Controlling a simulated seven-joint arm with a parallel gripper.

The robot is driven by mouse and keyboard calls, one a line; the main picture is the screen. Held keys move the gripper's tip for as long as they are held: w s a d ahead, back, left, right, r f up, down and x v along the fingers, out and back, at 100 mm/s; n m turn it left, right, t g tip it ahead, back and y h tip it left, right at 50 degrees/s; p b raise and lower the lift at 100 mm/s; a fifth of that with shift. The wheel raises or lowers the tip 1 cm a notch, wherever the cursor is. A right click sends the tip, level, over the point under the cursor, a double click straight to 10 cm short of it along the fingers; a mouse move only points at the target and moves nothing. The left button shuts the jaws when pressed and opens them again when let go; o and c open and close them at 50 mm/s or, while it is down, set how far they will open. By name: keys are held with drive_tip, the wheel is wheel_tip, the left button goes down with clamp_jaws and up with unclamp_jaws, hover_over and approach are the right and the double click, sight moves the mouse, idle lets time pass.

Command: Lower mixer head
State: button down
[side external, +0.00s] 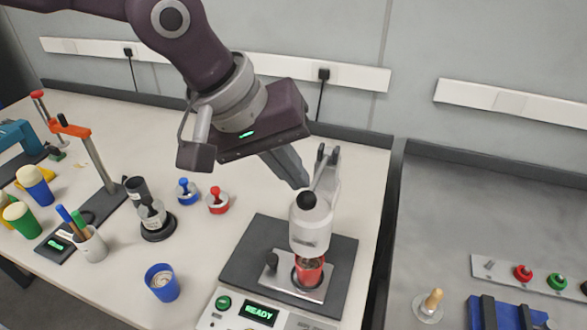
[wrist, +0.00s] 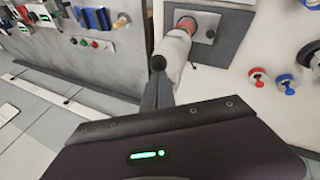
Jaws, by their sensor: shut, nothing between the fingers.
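The mixer (side external: 250,250) stands near the table's right edge, with a dark platform and a green READY display. Its white head (side external: 313,228) extends from a rear hinge to just over a red cup (side external: 309,272), covering part of the cup. A black ball knob (side external: 306,201) sits on the head. The head (wrist: 174,50), knob (wrist: 158,62) and cup (wrist: 187,24) also show in the wrist view. My gripper (side external: 301,183) is shut and empty, its tips beside the head, just above and left of the knob in the side view. I cannot tell whether it touches.
Blue (side external: 187,191) and red (side external: 217,200) knobbed pieces, a dark-topped stand (side external: 153,215) and a blue cup (side external: 162,282) stand left of the mixer. A second grey table (side external: 460,200) lies to the right across a gap.

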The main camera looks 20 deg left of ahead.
drive_tip(key=shift+s+f, duration=0.3)
drive_tip(key=shift+f, duration=0.7)
drive_tip(key=shift+s+f, duration=0.25)
drive_tip(key=shift+f, duration=0.75)
drive_tip(key=a+v, duration=0.1)
drive_tip(key=v, duration=1.2)
drive_tip(key=s+a+f+m+y, duration=0.1)
drive_tip(key=s+a+f+y, duration=0.1)
drive_tip(key=s+a, duration=0.6)
drive_tip(key=s+a+f+m+t+y, duration=0.1)
drive_tip(key=s+a+f+m+y, duration=0.1)
drive_tip(key=s+a, duration=0.6)
drive_tip(key=a+f, duration=0.1)
drive_tip(key=a, duration=0.6)
drive_tip(key=shift+a+f, duration=0.25)
drive_tip(key=shift+a, duration=0.1)
